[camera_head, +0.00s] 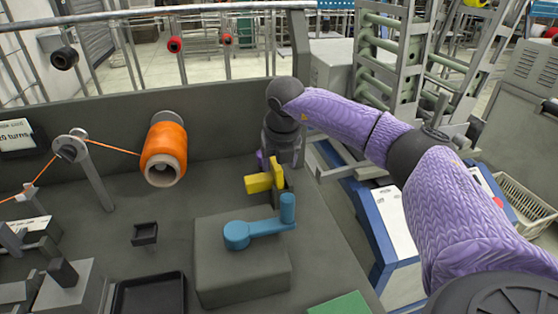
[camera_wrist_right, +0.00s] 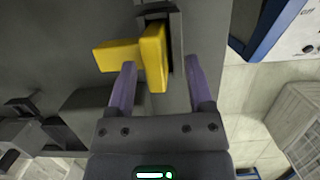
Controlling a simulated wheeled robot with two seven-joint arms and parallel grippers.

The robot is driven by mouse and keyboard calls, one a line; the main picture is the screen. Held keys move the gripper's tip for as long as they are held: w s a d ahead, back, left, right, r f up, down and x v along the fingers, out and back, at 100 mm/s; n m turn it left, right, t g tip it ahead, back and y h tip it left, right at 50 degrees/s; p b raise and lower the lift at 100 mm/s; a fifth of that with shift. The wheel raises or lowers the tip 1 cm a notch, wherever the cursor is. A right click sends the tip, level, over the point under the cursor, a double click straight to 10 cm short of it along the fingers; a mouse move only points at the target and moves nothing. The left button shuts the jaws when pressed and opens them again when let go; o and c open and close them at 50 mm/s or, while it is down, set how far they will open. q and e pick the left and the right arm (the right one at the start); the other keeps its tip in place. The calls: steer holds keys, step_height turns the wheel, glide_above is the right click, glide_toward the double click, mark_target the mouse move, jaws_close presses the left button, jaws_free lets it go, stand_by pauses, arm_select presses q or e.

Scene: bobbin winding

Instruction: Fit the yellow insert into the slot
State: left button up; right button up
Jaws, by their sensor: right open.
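The yellow insert (camera_head: 260,183) is a T-shaped block behind the blue crank. In the right wrist view the yellow insert (camera_wrist_right: 153,58) stands against a grey upright piece with a dark slot (camera_wrist_right: 174,30); its stub points left. I cannot tell how deep it sits in the slot. My right gripper (camera_head: 271,162) is just behind the insert in the head view. In the wrist view my right gripper (camera_wrist_right: 161,66) is open, its purple fingers on either side of the insert's bar, with a clear gap to the right finger. My left gripper is out of view.
A blue crank (camera_head: 258,231) sits on a grey block (camera_head: 242,275) in front of the insert. An orange thread spool (camera_head: 164,146) stands to the left, its thread running to a guide post (camera_head: 90,170). A small dark holder (camera_head: 145,234) and a black tray (camera_head: 150,295) lie front left.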

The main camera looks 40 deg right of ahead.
steer(key=p+v, duration=0.4)
steer(key=v, duration=0.6)
